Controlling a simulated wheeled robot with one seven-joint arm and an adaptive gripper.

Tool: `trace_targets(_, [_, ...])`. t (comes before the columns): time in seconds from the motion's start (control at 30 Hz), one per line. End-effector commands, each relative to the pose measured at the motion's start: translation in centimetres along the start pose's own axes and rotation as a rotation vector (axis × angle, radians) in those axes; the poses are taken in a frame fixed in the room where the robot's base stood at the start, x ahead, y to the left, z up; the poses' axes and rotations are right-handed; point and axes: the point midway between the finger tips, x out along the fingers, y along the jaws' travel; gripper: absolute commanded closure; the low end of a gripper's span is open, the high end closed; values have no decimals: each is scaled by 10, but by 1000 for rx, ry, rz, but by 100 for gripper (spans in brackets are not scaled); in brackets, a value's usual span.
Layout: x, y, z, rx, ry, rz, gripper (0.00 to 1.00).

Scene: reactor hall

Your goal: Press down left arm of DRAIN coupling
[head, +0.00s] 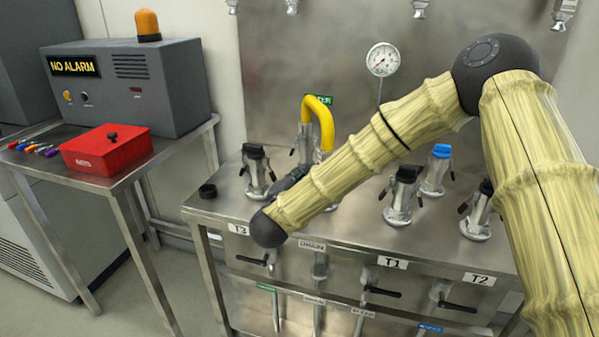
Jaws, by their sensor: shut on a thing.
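The DRAIN coupling (306,144) stands on the steel bench behind the DRAIN label (312,246), with a yellow curved hose (326,122) rising from its top. My forearm covers its lower part and most of its right side. My gripper (298,174) shows only as a dark piece above my forearm, at the coupling's lower left side. It is shut on what appears to be the coupling's left arm; the fingertips and the exact contact are mostly hidden. I cannot tell the angle of that arm.
The T3 coupling (256,172) stands close left of my gripper, with a loose black cap (208,191) beside it. T1 (402,194), T2 (477,212) and a blue-capped coupling (436,170) stand right. A side table holds a red box (105,152) and an alarm cabinet (150,85).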

Motion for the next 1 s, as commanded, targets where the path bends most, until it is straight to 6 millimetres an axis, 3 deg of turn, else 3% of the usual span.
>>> trace_targets(0.37, [-1,1,1,-4,-2,1,100])
trace_targets(0.4, [-1,1,1,-4,-2,1,87])
trace_targets(0.5, [-1,1,1,-4,-2,1,71])
trace_targets(0.83, [-1,0,0,-3,-1,0,71])
trace_targets(1.0, [-14,0,1,-4,-1,-1,71])
